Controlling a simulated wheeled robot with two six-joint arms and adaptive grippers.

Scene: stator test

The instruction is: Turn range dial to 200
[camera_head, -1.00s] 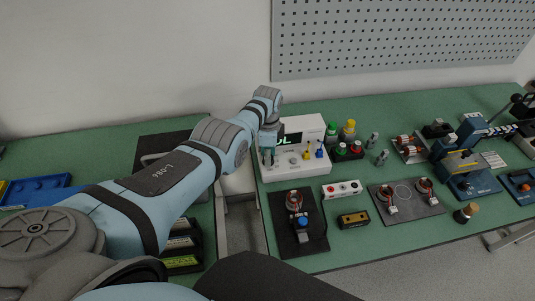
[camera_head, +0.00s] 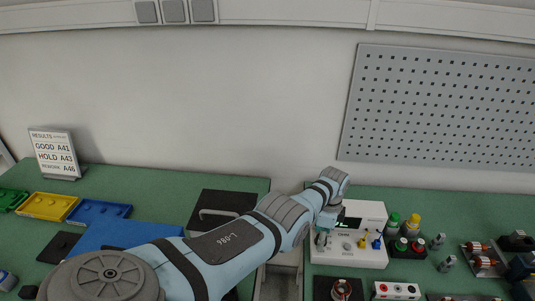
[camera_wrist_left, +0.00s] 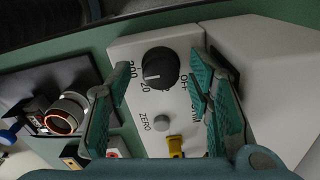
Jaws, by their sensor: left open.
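The white meter box (camera_head: 362,250) stands on the green bench in the head view, with a dark display with green marks. Its black range dial (camera_wrist_left: 160,67) shows in the left wrist view, with printed labels 200, 20 and OFF around it. The dial's white mark appears to point toward the 20 label. My left gripper (camera_wrist_left: 163,72) is open, its green fingers on either side of the dial; contact cannot be told. In the head view my left gripper (camera_head: 321,240) is at the meter's left front and hides the dial. My right gripper is not in view.
A grey ZERO knob (camera_wrist_left: 161,121) and a yellow plug (camera_wrist_left: 175,146) sit on the meter's face near the fingers. Green and yellow posts (camera_head: 413,224) stand right of the meter. A stator coil (camera_wrist_left: 65,115) lies left in the wrist view.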

